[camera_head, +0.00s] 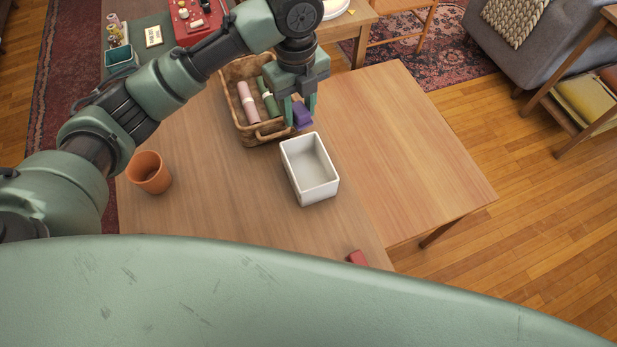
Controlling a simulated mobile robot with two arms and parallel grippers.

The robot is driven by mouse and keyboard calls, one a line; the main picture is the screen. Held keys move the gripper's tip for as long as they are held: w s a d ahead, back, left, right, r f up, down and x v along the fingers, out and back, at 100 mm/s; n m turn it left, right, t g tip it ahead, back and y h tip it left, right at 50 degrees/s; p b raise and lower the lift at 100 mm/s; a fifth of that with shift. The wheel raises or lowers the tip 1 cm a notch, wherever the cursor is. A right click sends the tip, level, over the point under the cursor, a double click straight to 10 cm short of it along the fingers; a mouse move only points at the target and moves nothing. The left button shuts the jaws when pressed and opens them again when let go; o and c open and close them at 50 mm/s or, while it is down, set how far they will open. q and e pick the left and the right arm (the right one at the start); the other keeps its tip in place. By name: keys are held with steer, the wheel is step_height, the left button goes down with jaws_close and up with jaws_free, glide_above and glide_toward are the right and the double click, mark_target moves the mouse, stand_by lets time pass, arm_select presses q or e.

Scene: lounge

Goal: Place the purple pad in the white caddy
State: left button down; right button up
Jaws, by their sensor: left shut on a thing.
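The purple pad (301,117) is held between the fingers of my left gripper (300,110), which is shut on it. The gripper points down near the right edge of the wicker basket, just behind the white caddy. The white caddy (311,195) is an open rectangular box on the wooden table, and its visible inside is empty. The pad is above and behind the caddy's far rim, outside it. My right gripper is not in view.
The wicker basket (246,128) holds a pink roll (248,103) and a green roll (267,98). An orange pot (149,173) stands at the left. A small red object (357,258) lies near the front. The table (410,150) is clear to the right.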

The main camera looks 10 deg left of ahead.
mark_target(303, 163)
arm_select(q)
steer(key=shift+w+d+r+m, duration=0.15)
steer(key=shift+w+r+m, duration=0.25)
steer(key=shift+m, duration=0.4)
steer(key=shift+f, duration=0.35)
step_height(303, 163, down, 19)
steer(key=shift+w+f, duration=0.1)
steer(key=shift+f, duration=0.1)
steer(key=c, duration=1.2)
jaws_free()
step_height(303, 163, up, 12)
